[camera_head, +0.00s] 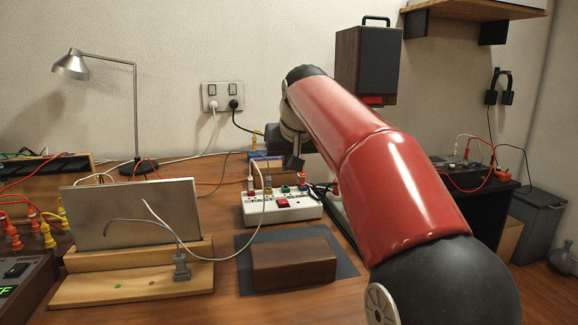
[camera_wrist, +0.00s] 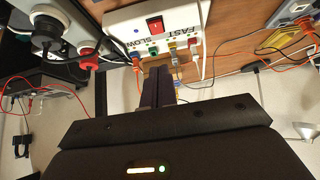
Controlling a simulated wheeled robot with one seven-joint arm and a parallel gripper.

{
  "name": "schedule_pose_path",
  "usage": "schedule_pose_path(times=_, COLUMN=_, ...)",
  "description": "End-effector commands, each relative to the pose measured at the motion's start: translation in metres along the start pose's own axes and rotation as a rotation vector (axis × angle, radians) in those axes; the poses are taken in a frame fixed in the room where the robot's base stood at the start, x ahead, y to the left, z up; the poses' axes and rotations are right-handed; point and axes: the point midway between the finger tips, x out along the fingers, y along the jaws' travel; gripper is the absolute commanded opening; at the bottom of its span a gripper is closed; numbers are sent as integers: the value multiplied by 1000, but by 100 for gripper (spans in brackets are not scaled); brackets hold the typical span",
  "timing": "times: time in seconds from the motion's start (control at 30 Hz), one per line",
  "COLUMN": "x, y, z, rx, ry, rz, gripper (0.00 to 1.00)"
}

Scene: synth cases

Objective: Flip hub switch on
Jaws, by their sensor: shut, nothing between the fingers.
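The hub is a white box (camera_head: 258,212) on the wooden table in the head view, with a red rocker switch (camera_head: 283,204) on its top. Cables and coloured ports line its back edge. In the wrist view the hub (camera_wrist: 122,22) appears upside down, marked "SLOW" and "FAST", with its red switch (camera_wrist: 155,25) in plain sight. I cannot tell which way the rocker is tipped. My gripper (camera_wrist: 158,72) is shut and empty, its fingers pointing at the hub's port side, apart from the switch. In the head view, my arm partly hides the gripper behind the hub.
A brown block (camera_head: 293,265) lies on a dark mat (camera_head: 345,262) in front of the hub. A metal panel (camera_head: 140,212) stands in a wooden base at left, its grey cable crossing toward the hub.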

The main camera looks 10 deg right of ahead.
Motion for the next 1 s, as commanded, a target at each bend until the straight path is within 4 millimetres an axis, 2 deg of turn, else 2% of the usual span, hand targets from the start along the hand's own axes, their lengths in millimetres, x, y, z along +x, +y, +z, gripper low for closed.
schedule_pose_path(times=0.03, x=13, y=0, z=2, rx=0, ry=-5, rz=0, gripper=0)
schedule_pose_path(times=0.2, x=51, y=0, z=2, rx=-1, ry=-5, rz=0, gripper=0)
schedule_pose_path(times=0.33, x=75, y=0, z=3, rx=-1, ry=-2, rz=0, gripper=0)
schedule_pose_path(times=0.4, x=82, y=0, z=13, rx=0, ry=-2, rz=0, gripper=0)
schedule_pose_path(times=0.6, x=95, y=0, z=26, rx=0, ry=-1, rz=0, gripper=0)
schedule_pose_path(times=1.0, x=97, y=0, z=28, rx=0, ry=1, rz=0, gripper=0)
